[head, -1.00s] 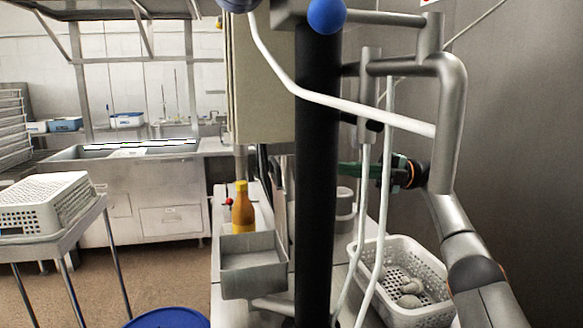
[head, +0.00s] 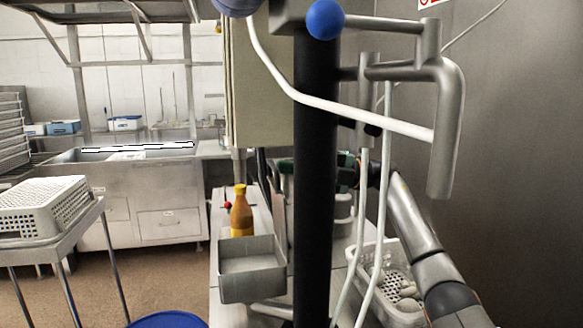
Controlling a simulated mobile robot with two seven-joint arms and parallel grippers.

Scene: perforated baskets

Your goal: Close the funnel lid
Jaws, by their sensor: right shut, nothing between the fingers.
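I cannot pick out the funnel or its lid for sure. An open grey rectangular bin (head: 252,272) stands on the bench left of a dark upright post (head: 314,200). My right gripper (head: 284,166) reaches leftward behind the post, with green parts showing on both sides of it. The post hides part of the gripper. The gripper is shut and I see nothing held in it. It is above and behind the bin and apart from it. My left gripper is not in view.
A yellow-orange bottle (head: 241,212) stands behind the bin. A white perforated basket (head: 400,322) with pale lumps is at the lower right. Grey pipes (head: 448,130), a white tube (head: 340,109) and a blue ball (head: 326,19) crowd the foreground. A white basket (head: 45,205) sits on a left stand.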

